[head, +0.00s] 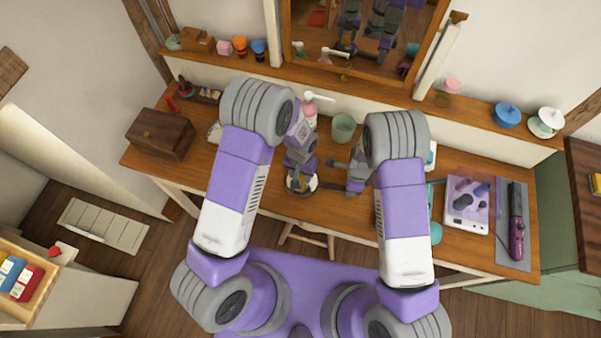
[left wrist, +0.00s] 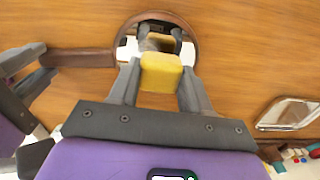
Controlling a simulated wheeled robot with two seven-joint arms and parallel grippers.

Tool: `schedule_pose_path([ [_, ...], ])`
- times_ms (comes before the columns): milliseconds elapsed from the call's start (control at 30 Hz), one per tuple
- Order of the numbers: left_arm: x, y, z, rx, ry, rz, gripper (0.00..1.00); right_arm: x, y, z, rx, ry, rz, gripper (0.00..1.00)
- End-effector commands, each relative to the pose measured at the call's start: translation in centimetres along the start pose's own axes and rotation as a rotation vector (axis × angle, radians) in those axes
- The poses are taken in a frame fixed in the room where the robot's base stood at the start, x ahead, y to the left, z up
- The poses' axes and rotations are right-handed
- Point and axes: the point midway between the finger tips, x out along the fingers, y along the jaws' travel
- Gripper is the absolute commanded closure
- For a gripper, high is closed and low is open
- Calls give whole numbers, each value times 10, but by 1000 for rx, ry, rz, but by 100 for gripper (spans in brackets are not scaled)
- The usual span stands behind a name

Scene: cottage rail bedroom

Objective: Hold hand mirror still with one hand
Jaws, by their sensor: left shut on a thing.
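The hand mirror (left wrist: 190,27) lies on the wooden dressing table, with a round brown frame and a brown handle (left wrist: 78,58). In the head view the mirror (head: 312,184) is near the front edge, its handle pointing right. My left gripper (left wrist: 160,85) is shut on a yellow block (left wrist: 161,72) and holds it over the mirror's near rim; contact with the glass is unclear. In the head view the left gripper (head: 299,176) partly covers the mirror. My right gripper (head: 354,186) is at the handle's end, its fingers on either side; whether they grip is unclear.
A green cup (head: 343,127) and pink bottle (head: 310,117) stand behind the arms. A wooden box (head: 160,134) is at left; a white tray (head: 467,204) and a purple-handled styling tool (head: 516,222) are at right. A stool (head: 307,238) stands under the front edge.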

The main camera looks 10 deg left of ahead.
Motion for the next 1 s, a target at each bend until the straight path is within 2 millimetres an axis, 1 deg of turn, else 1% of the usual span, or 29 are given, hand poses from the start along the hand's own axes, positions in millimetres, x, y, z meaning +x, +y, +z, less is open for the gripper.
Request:
schedule_pose_path([
  [1000, 19, 0, 0, 0, 0, 0, 77, 0, 0, 0, 0, 0, 0, 100],
])
